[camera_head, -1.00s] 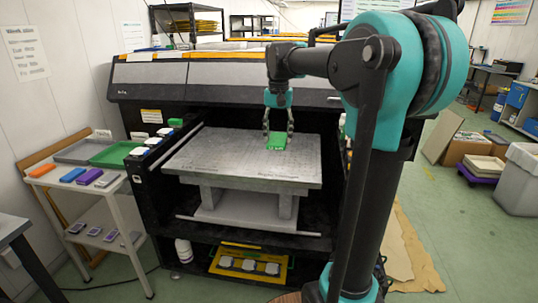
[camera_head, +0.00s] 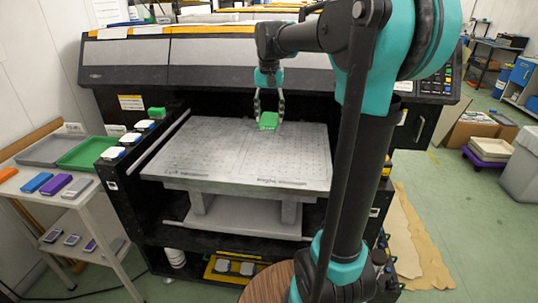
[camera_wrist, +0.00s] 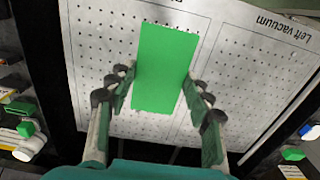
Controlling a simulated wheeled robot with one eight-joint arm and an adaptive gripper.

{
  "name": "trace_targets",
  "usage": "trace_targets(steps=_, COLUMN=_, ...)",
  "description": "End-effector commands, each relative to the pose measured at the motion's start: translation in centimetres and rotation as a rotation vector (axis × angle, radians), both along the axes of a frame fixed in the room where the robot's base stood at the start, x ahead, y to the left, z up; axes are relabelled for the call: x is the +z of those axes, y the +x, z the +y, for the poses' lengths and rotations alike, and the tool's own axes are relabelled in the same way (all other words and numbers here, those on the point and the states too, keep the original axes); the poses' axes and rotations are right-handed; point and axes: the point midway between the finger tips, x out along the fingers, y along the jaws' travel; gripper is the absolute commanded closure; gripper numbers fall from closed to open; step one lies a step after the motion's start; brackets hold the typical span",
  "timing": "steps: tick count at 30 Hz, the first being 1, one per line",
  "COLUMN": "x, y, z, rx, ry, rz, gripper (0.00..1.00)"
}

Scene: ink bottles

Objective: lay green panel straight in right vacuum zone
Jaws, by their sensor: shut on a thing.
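My gripper (camera_head: 268,113) is shut on the green panel (camera_wrist: 165,68), with one finger at each long side. In the head view the green panel (camera_head: 268,121) is over the back part of the grey perforated vacuum bed (camera_head: 230,155). In the wrist view the panel lies over the half away from the "Left vacuum" label, beside the dividing line. It looks roughly lengthwise with that line, slightly tilted in the picture. I cannot tell whether it touches the bed. The "Right vacuum" label (camera_head: 280,182) shows faintly at the bed's front right.
A cart at left carries a grey tray (camera_head: 45,150), a green tray (camera_head: 88,153) and several coloured cases. Small green and white caps (camera_head: 145,125) line the printer's left side. The printer body (camera_head: 215,60) rises behind the bed. The bed's front is clear.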

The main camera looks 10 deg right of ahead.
Motion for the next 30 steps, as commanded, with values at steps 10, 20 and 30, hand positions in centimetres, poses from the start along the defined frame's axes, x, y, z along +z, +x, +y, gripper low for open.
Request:
trace_targets(steps=10, x=-8.6, y=0.0, z=0.0, rx=0.0, ry=0.0, rz=0.0, gripper=0.77)
trace_targets(steps=20, x=-13.0, y=0.1, z=0.0, rx=0.0, ry=0.0, rz=0.0, gripper=0.77)
trace_targets(steps=30, x=-16.7, y=0.0, z=0.0, rx=0.0, ry=0.0, rz=0.0, gripper=0.77)
